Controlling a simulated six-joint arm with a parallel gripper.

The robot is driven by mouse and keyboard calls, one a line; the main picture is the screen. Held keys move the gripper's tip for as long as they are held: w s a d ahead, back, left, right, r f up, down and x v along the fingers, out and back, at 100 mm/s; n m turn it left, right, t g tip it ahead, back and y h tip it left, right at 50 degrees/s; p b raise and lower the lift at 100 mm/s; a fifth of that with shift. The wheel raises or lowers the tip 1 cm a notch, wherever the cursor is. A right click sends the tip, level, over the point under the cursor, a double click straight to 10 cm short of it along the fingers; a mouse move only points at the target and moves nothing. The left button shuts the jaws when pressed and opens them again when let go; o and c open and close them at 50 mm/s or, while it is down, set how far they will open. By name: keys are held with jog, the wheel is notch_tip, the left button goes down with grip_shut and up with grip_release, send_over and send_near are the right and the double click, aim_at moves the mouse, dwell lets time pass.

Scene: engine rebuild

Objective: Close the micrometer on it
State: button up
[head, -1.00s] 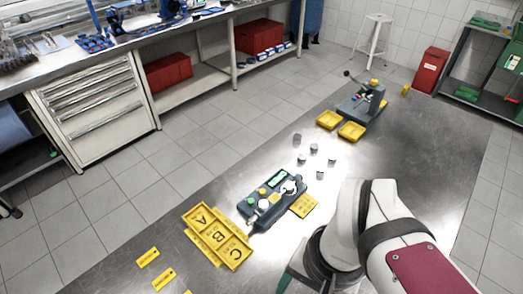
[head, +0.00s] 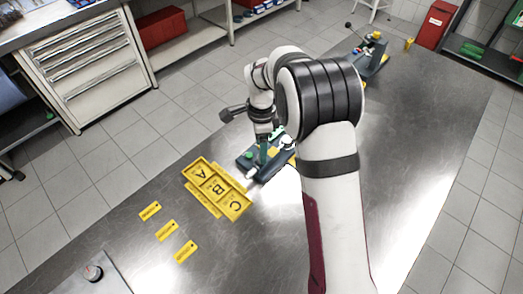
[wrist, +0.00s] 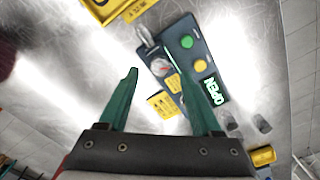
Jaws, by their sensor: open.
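In the head view the micrometer (head: 246,162) is partly hidden behind my arm. My gripper (wrist: 150,60) is open above it, its green fingers apart. The right finger crosses in front of the unit; I cannot tell whether it touches. In the head view my gripper (head: 264,147) points down at the unit.
A yellow tray (head: 247,206) marked A, B, C lies beside the micrometer. Several yellow tags (head: 166,230) lie nearer. Grey cylinders (wrist: 262,123) stand past the display, near a yellow bin (wrist: 263,156). A grey plate with a knob (head: 92,272) lies front left.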

jog(key=shift+f, duration=1.75)
grip_shut()
